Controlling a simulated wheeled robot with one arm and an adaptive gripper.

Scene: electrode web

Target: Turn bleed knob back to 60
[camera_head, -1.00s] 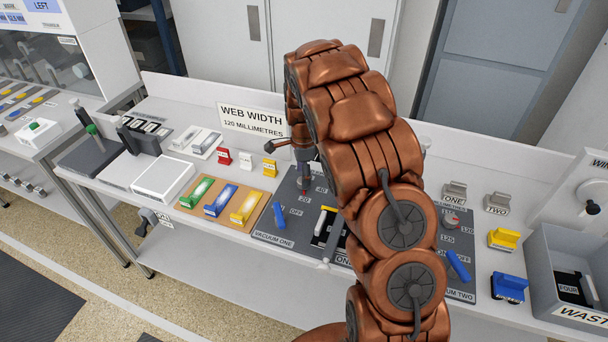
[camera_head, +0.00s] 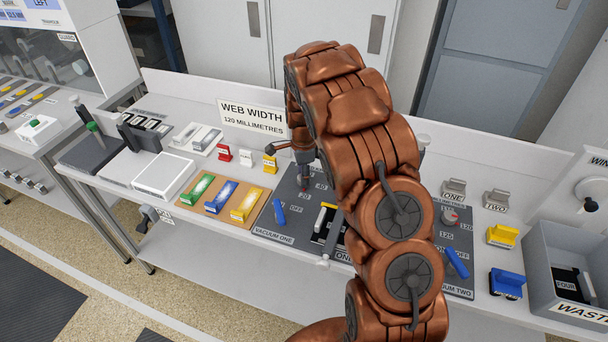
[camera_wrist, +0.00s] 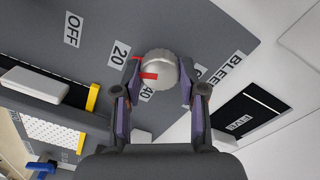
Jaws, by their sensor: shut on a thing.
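The bleed knob (camera_wrist: 161,66) is a round silver knob on a dark grey panel, seen in the wrist view. Its red mark points left and slightly down, between the 20 label (camera_wrist: 119,53) and the 40 label (camera_wrist: 146,92). The 60 label is mostly hidden by the knob and my right finger. My gripper (camera_wrist: 160,78) is shut on the knob, with one finger on each side. In the head view my gripper (camera_head: 304,172) is over the Vacuum One panel (camera_head: 267,227); the knob there is mostly hidden.
The Web Width sign (camera_head: 252,117) stands behind. My arm covers the bench to the right.

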